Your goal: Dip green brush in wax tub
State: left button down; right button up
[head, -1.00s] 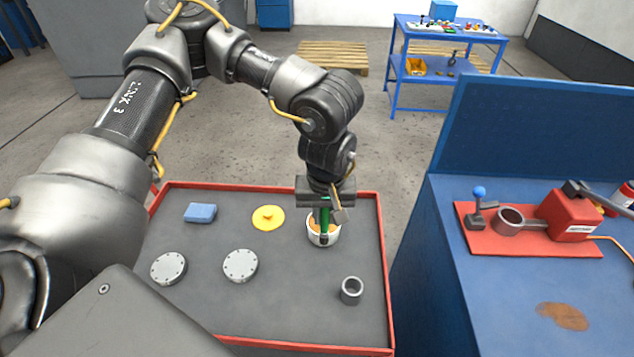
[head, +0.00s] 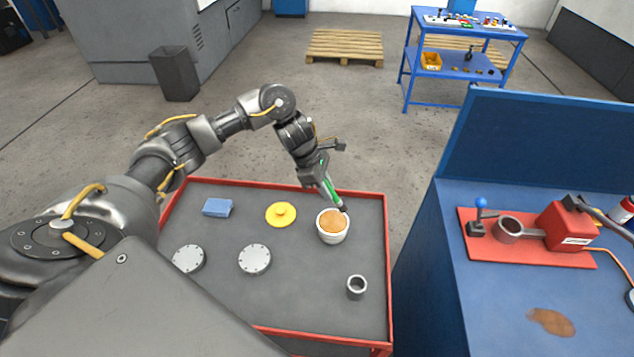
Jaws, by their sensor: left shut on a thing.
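The green brush (head: 330,188) is held tilted in my left gripper (head: 321,172), which is shut on its handle. The brush's dark tip points down and to the right. The tip shows over the back right rim of the wax tub; I cannot tell whether it touches. The wax tub (head: 333,236) is a white cup with orange-brown wax (head: 333,221), standing open on the grey cart top. A yellow lid with a knob (head: 281,214) lies to the left of the tub. My right gripper is not in view.
The red-rimmed cart (head: 300,315) also holds a blue block (head: 217,207), two grey flanged discs (head: 254,260) (head: 188,259) and a grey ring (head: 356,287). A blue bench (head: 500,310) with a red fixture (head: 565,228) stands to the right.

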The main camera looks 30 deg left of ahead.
pick_arm(q)
jog(key=a, duration=0.1)
jog(key=a+f+n, duration=0.1)
jog(key=a, duration=0.1)
jog(key=shift+s+t, duration=0.2)
jog(key=shift+t, duration=0.2)
jog(key=shift+d+f, duration=0.1)
jog(key=shift+f+b, duration=1.55)
jog(key=shift+f, duration=1.3)
jog(key=shift+f+b, duration=0.5)
jog(key=shift+b, duration=0.15)
jog(key=shift+s+f+b, duration=0.15)
jog(key=shift+b, duration=0.25)
dwell(0.6)
notch_tip(320, 180, up, 7)
jog(key=p, duration=0.4)
dwell(0.5)
